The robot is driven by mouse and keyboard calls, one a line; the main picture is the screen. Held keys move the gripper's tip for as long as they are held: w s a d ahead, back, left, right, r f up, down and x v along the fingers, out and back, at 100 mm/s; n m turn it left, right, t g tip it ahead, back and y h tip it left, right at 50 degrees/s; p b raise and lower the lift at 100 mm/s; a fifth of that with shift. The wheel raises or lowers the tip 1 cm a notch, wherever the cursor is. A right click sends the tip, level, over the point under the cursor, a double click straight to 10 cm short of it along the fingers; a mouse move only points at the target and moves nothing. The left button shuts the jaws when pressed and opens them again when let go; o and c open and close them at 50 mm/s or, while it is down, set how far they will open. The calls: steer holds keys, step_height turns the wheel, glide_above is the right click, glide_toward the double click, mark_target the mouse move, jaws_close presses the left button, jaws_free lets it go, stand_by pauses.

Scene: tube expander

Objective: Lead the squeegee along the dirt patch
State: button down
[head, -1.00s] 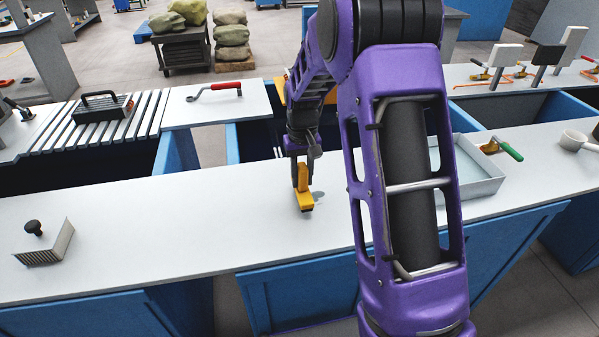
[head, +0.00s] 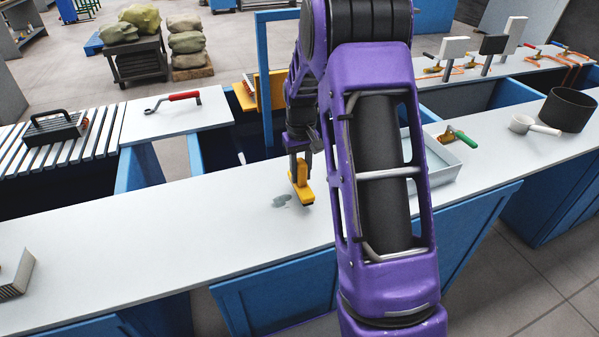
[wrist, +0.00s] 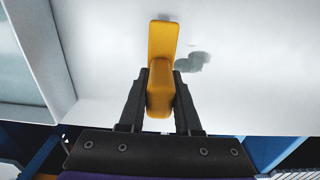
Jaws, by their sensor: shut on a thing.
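The dirt patch (head: 282,201) is a grey-green smear on the counter, just left of the squeegee in the head view. In the wrist view the dirt patch (wrist: 192,62) lies just to the right of the squeegee, partly beside its handle.
The white counter (head: 160,240) is clear to the left of the patch. A pale tray (head: 445,165) stands to the right behind my arm, with a green-handled tool (head: 458,136) beyond it.

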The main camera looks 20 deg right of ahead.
steer(key=shift+f, duration=0.75)
steer(key=shift+f, duration=0.25)
steer(key=a, duration=0.9)
steer(key=shift+a, duration=0.4)
step_height(320, 180, up, 2)
steer(key=shift+d+r, duration=0.1)
steer(key=shift+r, duration=0.15)
steer(key=c, duration=1.2)
jaws_free()
steer(key=shift+c, duration=0.2)
jaws_close()
